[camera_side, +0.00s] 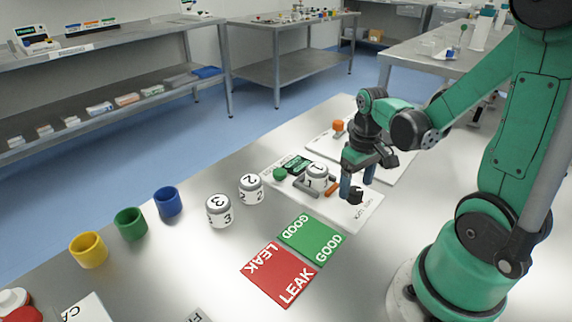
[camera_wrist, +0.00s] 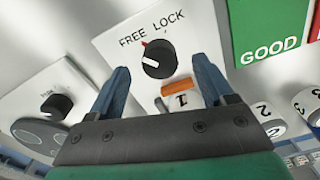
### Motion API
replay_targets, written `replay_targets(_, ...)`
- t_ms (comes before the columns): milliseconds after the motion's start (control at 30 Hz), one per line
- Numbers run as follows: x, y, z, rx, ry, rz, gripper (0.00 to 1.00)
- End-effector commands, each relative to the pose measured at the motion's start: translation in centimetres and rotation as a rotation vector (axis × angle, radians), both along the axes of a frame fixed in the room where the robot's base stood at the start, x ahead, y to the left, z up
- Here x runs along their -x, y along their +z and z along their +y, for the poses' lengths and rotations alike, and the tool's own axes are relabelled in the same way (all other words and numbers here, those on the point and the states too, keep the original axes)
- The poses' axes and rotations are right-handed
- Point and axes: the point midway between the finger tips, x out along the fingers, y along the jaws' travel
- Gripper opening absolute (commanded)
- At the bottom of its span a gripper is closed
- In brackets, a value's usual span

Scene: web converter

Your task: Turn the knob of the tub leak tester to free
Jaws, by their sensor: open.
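The tub leak tester (camera_side: 367,211) is a white plate on the bench. Its black knob (camera_side: 355,196) stands at the near right end in the side view. In the wrist view the knob (camera_wrist: 158,60) has a white mark on it and a red mark by its rim, below the words FREE and LOCK. I cannot tell surely which word the knob points to. My gripper (camera_side: 357,188) is open, pointing down at the knob; in the wrist view its blue fingers (camera_wrist: 160,63) are on either side of it. Contact is not clear. Tub 1 (camera_side: 316,177) sits in the tester beside an orange bar (camera_side: 333,188).
A second white device with an orange part (camera_side: 338,126) stands behind the tester. Tubs 2 (camera_side: 251,189) and 3 (camera_side: 219,211) stand left. A green GOOD mat (camera_side: 311,237) and red LEAK mat (camera_side: 278,273) lie in front. Yellow, green and blue cups (camera_side: 168,202) stand farther left.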

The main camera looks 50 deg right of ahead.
Motion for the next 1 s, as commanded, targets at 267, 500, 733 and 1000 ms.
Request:
replay_targets(267,0.0,2.9,0.0,0.000,0.000,0.000,0.75)
replay_targets(500,0.1,4.0,0.1,0.000,0.001,0.000,0.75)
replay_targets(733,0.1,4.1,0.0,0.000,0.001,0.000,0.75)
replay_targets(1000,-1.7,5.4,2.7,0.058,0.068,-0.129,0.75)
